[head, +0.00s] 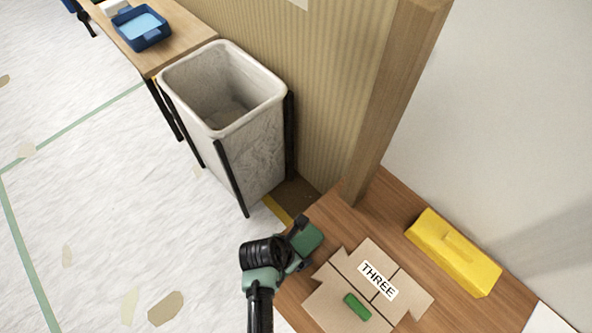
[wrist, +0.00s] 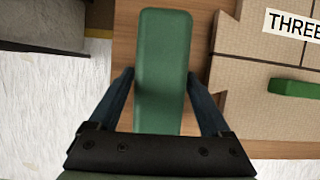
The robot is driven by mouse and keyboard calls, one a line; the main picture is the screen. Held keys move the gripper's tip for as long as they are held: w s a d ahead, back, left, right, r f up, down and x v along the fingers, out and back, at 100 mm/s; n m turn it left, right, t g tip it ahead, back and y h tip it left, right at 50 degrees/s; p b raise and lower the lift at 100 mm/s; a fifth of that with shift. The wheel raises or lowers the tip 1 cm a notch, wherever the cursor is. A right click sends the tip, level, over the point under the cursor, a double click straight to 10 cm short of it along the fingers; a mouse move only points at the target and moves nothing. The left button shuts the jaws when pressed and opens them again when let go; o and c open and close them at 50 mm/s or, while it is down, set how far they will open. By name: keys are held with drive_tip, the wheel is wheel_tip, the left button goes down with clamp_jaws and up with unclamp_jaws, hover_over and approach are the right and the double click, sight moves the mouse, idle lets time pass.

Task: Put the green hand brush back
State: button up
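The green hand brush (wrist: 162,70) is a long green block in the middle of the wrist view. My gripper (wrist: 162,75) has one finger against each long side of it, and its near end is hidden by the gripper's black palm. In the head view the brush (head: 308,238) shows at the end of my gripper (head: 297,240), over the left edge of the wooden table (head: 380,215). Whether the brush touches the table is hard to tell.
Flat cardboard (head: 330,300) with a "THREE" label (head: 377,280) and a small green block (head: 357,306) lies right of the gripper. A yellow block (head: 453,252) lies farther right. A wooden post (head: 395,95) and tall bin (head: 245,155) stand behind. A blue tray (head: 141,27) sits on a far bench.

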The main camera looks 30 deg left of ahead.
drive_tip(key=shift+o, duration=1)
drive_tip(key=shift+f+b, duration=0.15)
drive_tip(key=shift+b, duration=0.55)
drive_tip(key=p+v, duration=0.5)
drive_tip(key=v, duration=0.8)
drive_tip(key=shift+a, duration=0.4)
drive_tip(key=shift+w+r, duration=0.2)
